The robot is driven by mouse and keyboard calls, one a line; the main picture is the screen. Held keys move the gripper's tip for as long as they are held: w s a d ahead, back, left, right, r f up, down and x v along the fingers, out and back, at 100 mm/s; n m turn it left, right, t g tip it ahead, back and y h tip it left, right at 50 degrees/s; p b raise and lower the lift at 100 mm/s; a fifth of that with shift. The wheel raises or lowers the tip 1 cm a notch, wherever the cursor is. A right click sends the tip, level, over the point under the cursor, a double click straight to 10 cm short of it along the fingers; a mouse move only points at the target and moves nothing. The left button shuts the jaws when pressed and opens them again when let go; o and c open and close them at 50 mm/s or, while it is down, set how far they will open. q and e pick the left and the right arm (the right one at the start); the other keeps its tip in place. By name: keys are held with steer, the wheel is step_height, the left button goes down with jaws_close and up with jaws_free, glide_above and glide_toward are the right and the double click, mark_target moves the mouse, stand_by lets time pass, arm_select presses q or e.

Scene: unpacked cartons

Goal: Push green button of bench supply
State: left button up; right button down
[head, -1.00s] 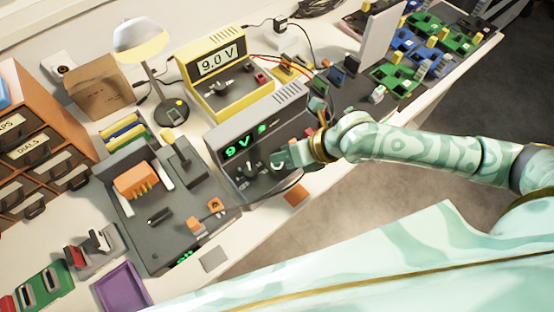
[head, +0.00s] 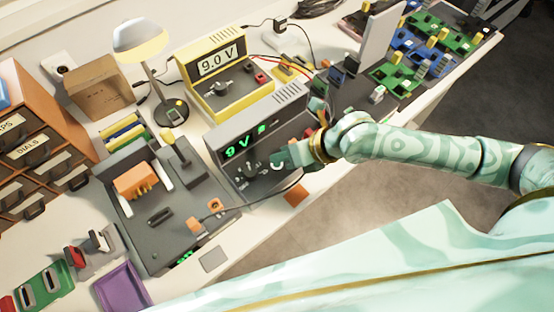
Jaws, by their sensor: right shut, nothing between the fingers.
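The bench supply (head: 237,172) is a dark grey box in the middle of the head view. Its front display glows green and reads 9 V, with a small green glow (head: 262,128) to the right of the digits. Knobs sit below the display. My right gripper (head: 277,160) is shut and empty, its tip at the right part of the supply's front. It hides part of that face, and I cannot tell whether it touches. I cannot make out the green button for certain. My left gripper is not in view.
A yellow meter (head: 232,88) reading 9.0 V stands behind the supply. A grey fixture with an orange block (head: 136,181) stands to the left. A desk lamp (head: 141,42) is behind. Orange pieces and a cable lie near the table's front edge. Circuit boards fill the far right.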

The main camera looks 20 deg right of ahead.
steer(key=shift+f, duration=0.1)
stand_by(0.5)
steer(key=shift+f, duration=0.35)
stand_by(0.4)
steer(key=shift+r+p, duration=0.3)
steer(key=shift+r, duration=0.2)
step_height(320, 180, up, 6)
steer(key=p, duration=0.5)
